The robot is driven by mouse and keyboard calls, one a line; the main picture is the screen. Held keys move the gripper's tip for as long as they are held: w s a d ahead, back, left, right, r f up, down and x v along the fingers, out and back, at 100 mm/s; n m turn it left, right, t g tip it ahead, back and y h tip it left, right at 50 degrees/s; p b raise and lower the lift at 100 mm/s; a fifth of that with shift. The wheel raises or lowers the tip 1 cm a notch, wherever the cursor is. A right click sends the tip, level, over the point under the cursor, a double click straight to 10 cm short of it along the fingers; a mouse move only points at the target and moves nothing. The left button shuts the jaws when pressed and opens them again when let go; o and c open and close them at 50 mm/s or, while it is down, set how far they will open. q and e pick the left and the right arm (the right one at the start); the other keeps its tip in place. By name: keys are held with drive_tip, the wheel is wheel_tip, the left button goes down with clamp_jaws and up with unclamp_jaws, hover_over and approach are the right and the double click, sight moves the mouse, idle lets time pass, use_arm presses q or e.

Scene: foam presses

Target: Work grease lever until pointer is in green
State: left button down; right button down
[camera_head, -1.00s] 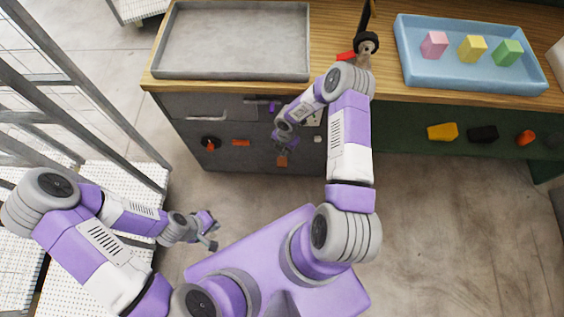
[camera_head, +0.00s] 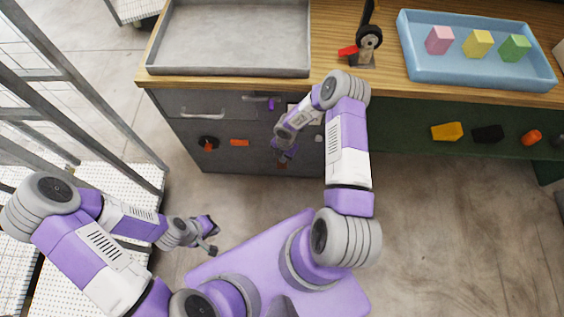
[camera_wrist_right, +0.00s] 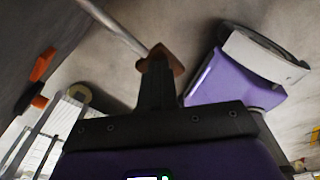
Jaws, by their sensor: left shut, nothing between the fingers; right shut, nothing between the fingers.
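The grease lever (camera_wrist_right: 115,25) shows in the right wrist view as a grey rod with an orange-brown grip (camera_wrist_right: 166,60) at its end. My right gripper (camera_wrist_right: 158,75) is shut and empty, its dark fingers overlapping the grip in the picture; I cannot tell whether they touch. In the head view this gripper (camera_head: 286,156) is low at the cabinet front, with a small reddish piece (camera_head: 283,168) just below it. The gauge pointer and green zone cannot be made out; my right arm covers part of a pale panel there. My left gripper (camera_head: 211,237) is shut and empty, away from the cabinet.
On the wooden bench are a grey tray (camera_head: 230,72), a black device with a red piece (camera_head: 369,40), and a blue tray (camera_head: 430,70) with coloured blocks. Racks stand left.

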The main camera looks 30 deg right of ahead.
wheel_tip(320, 180, down, 3)
drive_tip(key=shift+f+b, duration=0.2)
drive_tip(key=shift+b, duration=1)
drive_tip(key=shift+r, duration=0.1)
drive_tip(key=d, duration=0.1)
drive_tip(key=w+d+r, duration=0.1)
drive_tip(key=shift+w+d, duration=0.2)
drive_tip(key=shift+d, duration=0.2)
drive_tip(key=shift+a, duration=0.1)
